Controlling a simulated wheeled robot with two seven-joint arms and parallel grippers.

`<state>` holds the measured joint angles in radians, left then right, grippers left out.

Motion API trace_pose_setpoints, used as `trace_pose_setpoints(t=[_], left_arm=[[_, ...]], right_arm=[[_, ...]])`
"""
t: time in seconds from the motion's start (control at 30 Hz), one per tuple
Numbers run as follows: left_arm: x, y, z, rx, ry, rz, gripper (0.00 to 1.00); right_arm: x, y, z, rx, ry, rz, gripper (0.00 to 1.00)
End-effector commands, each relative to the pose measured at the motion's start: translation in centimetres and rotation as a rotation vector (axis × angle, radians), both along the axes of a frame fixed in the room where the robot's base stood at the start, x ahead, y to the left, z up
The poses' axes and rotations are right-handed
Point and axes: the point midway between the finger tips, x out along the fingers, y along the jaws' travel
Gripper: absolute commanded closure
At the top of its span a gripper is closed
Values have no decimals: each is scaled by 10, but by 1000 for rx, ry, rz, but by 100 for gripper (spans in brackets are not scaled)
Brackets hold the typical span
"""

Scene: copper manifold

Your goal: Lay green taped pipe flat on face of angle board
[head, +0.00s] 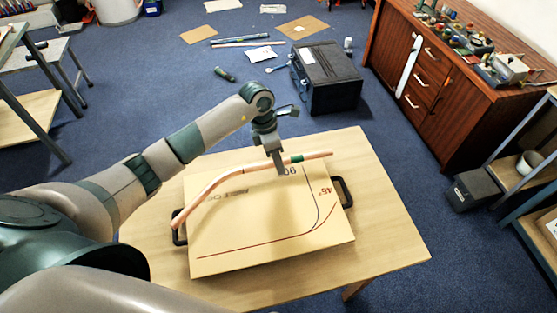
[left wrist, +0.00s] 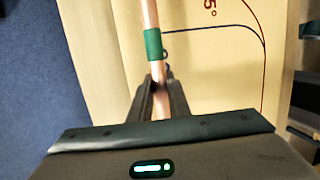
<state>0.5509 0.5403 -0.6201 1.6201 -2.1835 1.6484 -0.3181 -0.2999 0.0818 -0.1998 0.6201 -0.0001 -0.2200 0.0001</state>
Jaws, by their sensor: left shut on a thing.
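The green taped pipe (head: 235,178) is a bent copper pipe with a green tape band near its right end. The pipe also shows in the left wrist view (left wrist: 149,15), with its green band (left wrist: 153,45) just beyond the fingertips. My left gripper (head: 279,168) is shut on the pipe beside the band; its fingers also show in the left wrist view (left wrist: 160,88). The pipe lies over the upper part of the angle board (head: 270,255), its left end past the board's left edge. I cannot tell whether it touches the face. My right gripper is out of view.
The board has printed bend lines and black handles (head: 343,192) at its sides, and rests on a wooden table (head: 385,240). A black case (head: 328,80) stands on the floor behind. A wooden cabinet (head: 450,90) is at right. The table's right side is clear.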

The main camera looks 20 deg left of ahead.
Motion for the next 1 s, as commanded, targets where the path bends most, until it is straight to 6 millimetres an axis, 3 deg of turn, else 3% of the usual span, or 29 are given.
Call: trace_pose_setpoints(t=[0.5,0.53,0.6,1.0], left_arm=[[-1,0,-8,0,2,1,100],[-1,0,-8,0,2,1,79],[-1,0,-8,1,2,0,62],[-1,2,-10,5,3,3,62]], right_arm=[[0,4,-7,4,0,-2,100],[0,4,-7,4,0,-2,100],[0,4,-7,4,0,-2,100],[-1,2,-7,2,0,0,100]])
